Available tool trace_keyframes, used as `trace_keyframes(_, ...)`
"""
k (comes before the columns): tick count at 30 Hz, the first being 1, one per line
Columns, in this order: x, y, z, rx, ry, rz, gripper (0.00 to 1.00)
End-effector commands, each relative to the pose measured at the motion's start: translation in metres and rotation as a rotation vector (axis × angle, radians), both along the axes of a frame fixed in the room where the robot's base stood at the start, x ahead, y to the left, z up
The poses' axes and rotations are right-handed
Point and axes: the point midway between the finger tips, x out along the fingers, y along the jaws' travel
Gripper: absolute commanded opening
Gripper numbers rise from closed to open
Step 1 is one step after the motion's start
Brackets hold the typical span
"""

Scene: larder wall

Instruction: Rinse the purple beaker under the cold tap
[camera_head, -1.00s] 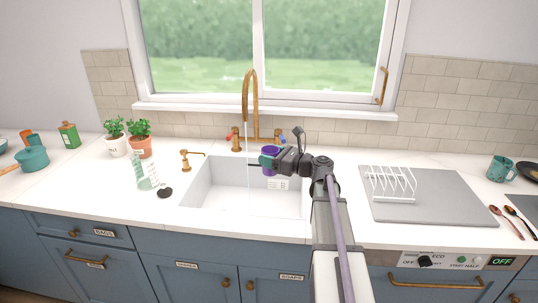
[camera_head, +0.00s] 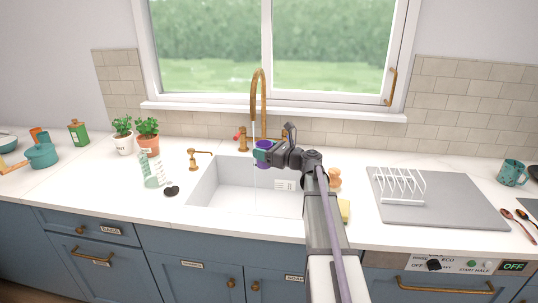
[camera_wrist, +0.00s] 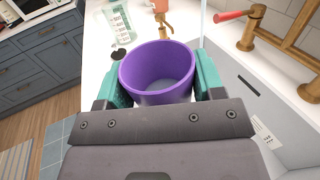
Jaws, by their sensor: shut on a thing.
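My gripper (camera_head: 263,152) is shut on the purple beaker (camera_head: 266,144) and holds it over the sink. In the wrist view the purple beaker (camera_wrist: 157,72) is upright between the teal fingers, its open mouth showing; I cannot tell if it holds water. The brass tap (camera_head: 258,92) runs a thin water stream (camera_head: 254,185) into the white sink (camera_head: 225,190). The stream passes just left of the beaker in the head view and beyond its rim in the wrist view (camera_wrist: 202,22). The red tap handle (camera_head: 240,135) shows; the blue one is largely hidden behind my gripper.
A white rack (camera_head: 398,185) stands farther right.

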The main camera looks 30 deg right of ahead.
Motion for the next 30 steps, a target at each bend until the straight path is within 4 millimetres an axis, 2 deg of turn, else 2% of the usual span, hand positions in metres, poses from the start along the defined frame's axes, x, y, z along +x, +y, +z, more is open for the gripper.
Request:
trace_keyframes(15,0.062,0.001,-0.013,0.000,0.000,0.001,0.32)
trace_keyframes(21,0.071,0.002,-0.014,0.000,0.000,0.000,0.32)
trace_keyframes(30,0.072,0.002,-0.014,0.000,0.000,0.000,0.32)
